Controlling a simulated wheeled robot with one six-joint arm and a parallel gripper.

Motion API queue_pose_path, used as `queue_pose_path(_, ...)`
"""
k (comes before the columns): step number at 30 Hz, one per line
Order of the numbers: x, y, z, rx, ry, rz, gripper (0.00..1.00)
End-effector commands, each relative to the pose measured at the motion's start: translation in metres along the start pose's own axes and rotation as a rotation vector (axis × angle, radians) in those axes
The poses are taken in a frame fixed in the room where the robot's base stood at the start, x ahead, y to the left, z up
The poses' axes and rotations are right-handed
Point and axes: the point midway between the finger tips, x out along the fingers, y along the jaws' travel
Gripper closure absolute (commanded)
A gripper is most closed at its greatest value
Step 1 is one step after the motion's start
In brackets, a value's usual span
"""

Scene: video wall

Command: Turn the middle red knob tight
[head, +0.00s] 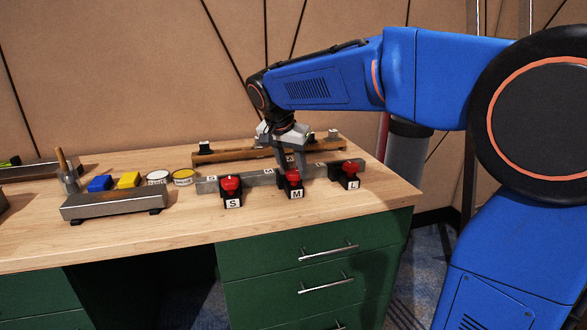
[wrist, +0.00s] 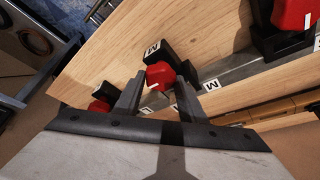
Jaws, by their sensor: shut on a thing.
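The middle red knob (head: 293,177) sits on a black clamp marked M at the grey metal bar (head: 262,180), between the clamps marked S and L. My gripper (head: 290,165) reaches down to it from behind and above. In the wrist view the two grey fingers of my gripper (wrist: 158,85) are on either side of the middle red knob (wrist: 160,74), shut on it. The fingers hide part of the knob's sides. How far the knob is turned cannot be told.
The S red knob (head: 231,186) stands to the left and the L red knob (head: 350,169) to the right. A wooden beam (head: 230,156) lies behind the bar. Left are a metal block (head: 113,203), paint tins (head: 182,177) and coloured blocks (head: 128,180). The front tabletop is clear.

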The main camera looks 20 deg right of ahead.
Motion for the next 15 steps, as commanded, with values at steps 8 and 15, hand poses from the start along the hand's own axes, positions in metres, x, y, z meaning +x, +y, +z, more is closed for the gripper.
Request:
queue_pose_path(8, 0.0004, -0.0017, 0.0004, 0.121, -0.001, 0.051, 0.85)
queue_pose_path(15, 0.0005, -0.0015, 0.0005, 0.165, -0.002, 0.069, 0.85)
